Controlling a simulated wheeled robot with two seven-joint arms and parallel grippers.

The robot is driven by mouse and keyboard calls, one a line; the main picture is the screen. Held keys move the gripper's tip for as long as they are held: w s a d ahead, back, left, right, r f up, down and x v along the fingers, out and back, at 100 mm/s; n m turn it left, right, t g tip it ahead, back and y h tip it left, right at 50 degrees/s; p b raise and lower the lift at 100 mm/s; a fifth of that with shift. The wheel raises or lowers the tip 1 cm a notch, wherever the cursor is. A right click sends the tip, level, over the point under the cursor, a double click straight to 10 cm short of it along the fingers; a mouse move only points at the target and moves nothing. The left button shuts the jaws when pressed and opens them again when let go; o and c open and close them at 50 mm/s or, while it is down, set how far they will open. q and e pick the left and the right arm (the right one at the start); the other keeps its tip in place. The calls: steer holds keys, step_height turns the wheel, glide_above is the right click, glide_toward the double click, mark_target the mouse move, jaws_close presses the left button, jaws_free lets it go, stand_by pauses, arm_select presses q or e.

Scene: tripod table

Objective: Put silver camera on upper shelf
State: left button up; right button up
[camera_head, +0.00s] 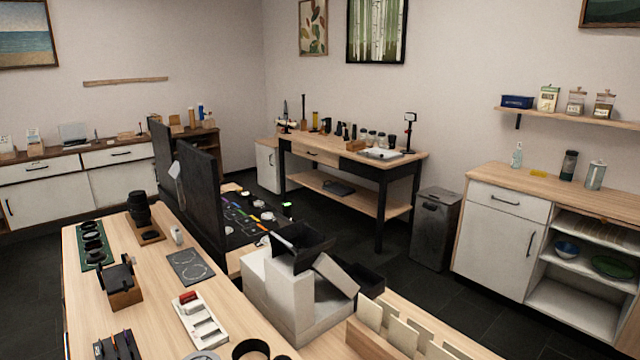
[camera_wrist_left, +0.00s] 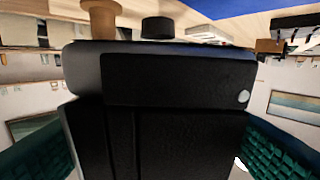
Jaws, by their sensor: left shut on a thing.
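My left gripper (camera_wrist_left: 158,150) shows in the left wrist view as two green ribbed finger pads at the lower left and lower right. It is shut on a boxy camera (camera_wrist_left: 175,85) that fills the middle of that view. The face towards me is black and textured, with a small pale round button at the right and a light strip at the left edge; its silver parts hardly show. Neither gripper shows in the head view. A wooden wall shelf (camera_head: 621,125) at the right holds a blue box and several jars; I cannot tell whether it is the upper shelf.
Dark upright panels (camera_head: 200,195) stand behind. A white cabinet (camera_head: 495,235), a bin (camera_head: 435,228) and a side table (camera_head: 310,150) stand farther off.

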arm_select(q)
steer(key=shift+s+n+y, duration=0.5)
steer(key=shift+n+y, duration=0.1)
steer(key=shift+y, duration=0.5)
steer(key=shift+s+m+h, duration=0.15)
steer(key=shift+m+h, duration=0.15)
steer(key=shift+s+a+f+m+h, duration=0.15)
steer(key=shift+m+h, duration=0.1)
steer(key=shift+h, duration=0.25)
steer(key=shift+f+m+h, duration=0.1)
steer(key=shift+m+h, duration=0.15)
steer(key=shift+h, duration=0.25)
steer(key=shift+h, duration=0.3)
